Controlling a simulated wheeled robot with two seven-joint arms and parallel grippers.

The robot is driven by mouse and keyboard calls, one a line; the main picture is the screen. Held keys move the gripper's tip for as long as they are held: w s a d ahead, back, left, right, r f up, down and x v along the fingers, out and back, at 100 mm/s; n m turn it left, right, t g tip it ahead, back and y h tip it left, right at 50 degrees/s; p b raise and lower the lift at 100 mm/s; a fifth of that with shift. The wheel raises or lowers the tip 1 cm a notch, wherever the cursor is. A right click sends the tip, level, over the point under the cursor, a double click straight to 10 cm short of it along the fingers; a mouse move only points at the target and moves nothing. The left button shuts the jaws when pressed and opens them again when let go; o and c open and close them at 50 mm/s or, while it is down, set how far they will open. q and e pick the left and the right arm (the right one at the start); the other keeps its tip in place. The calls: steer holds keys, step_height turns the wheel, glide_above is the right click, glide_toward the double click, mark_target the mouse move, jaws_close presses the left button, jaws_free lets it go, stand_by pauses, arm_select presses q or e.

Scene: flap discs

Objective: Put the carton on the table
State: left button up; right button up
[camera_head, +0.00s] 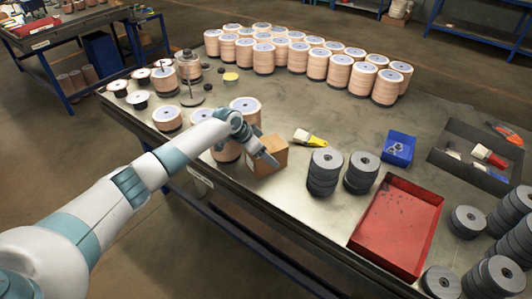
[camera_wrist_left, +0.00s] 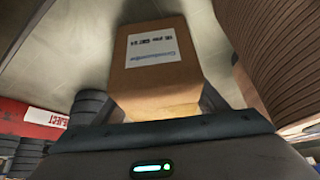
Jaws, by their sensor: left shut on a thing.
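The carton (camera_head: 272,160) is a small brown box near the front edge of the table (camera_head: 290,108). My left gripper (camera_head: 265,153) is shut on the carton. In the left wrist view the carton (camera_wrist_left: 155,85) shows a white printed label and lies close in front of the gripper's dark body. I cannot tell whether the carton's underside touches the table. My right gripper is not in view.
Stacks of tan discs (camera_head: 243,107) stand just behind and beside the carton. Dark disc stacks (camera_head: 324,172), a yellow-handled brush (camera_head: 308,138), a blue bin (camera_head: 399,149) and a red tray (camera_head: 440,199) lie to the right. Bare table shows in the middle.

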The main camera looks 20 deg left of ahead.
arm_select(q)
steer(key=shift+w+r, duration=0.1)
steer(key=shift+r, duration=0.05)
steer(key=o, duration=1.8)
steer(key=shift+o, duration=0.2)
steer(key=b+v, duration=0.3)
steer(key=v, duration=0.9)
steer(key=shift+d, duration=0.1)
